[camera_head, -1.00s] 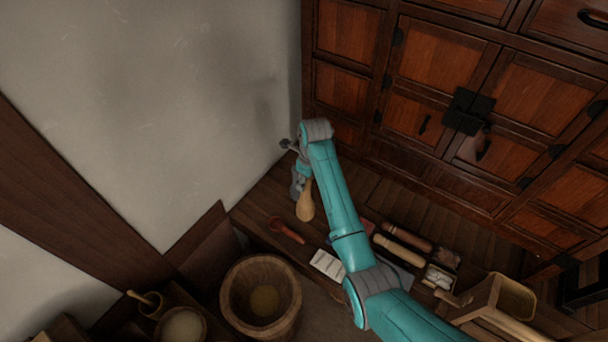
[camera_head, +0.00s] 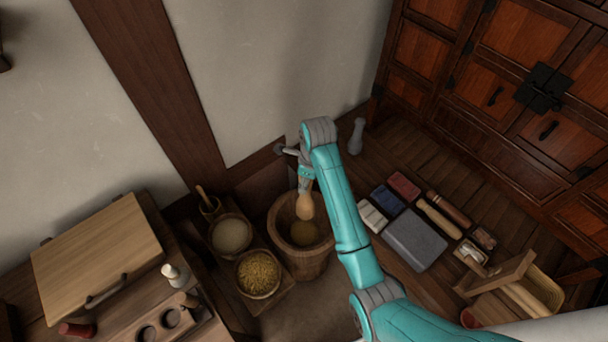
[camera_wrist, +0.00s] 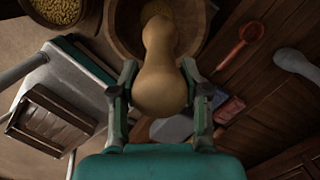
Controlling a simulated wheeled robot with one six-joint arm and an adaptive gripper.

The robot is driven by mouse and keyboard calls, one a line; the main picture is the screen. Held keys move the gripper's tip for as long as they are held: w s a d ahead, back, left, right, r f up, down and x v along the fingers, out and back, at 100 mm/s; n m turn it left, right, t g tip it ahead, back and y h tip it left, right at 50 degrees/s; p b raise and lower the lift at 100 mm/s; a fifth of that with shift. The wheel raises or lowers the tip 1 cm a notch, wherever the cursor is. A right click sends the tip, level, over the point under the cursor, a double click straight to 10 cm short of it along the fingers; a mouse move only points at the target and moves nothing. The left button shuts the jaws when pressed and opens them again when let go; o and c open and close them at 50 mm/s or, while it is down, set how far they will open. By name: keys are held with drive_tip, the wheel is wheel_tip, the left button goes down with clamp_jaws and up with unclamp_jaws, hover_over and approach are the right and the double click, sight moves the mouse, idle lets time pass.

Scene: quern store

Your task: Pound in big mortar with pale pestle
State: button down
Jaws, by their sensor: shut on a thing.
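The pale pestle (camera_head: 305,206) is a light wooden club with a rounded end. My gripper (camera_head: 304,184) is shut on it and holds it over the mouth of the big mortar. In the wrist view the pestle (camera_wrist: 160,62) sits between both fingers of my gripper (camera_wrist: 158,84) and points into the mortar (camera_wrist: 118,32). The big mortar (camera_head: 303,264) is a deep brown wooden tub with yellowish grain (camera_head: 304,232) at its bottom. I cannot tell whether the pestle's far end is below the rim or touches the grain.
A grey pestle (camera_head: 357,136) stands behind right. A grey slab (camera_head: 414,239) lies right. A red spoon (camera_wrist: 238,46) lies near the mortar.

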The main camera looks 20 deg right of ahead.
sight(304, 198)
drive_tip(key=shift+s+a, duration=0.25)
drive_tip(key=shift+a, duration=0.15)
drive_tip(key=shift+f, duration=4.95)
drive_tip(key=shift+f, duration=3.5)
wheel_tip(304, 198, up, 8)
drive_tip(key=shift+f, duration=0.1)
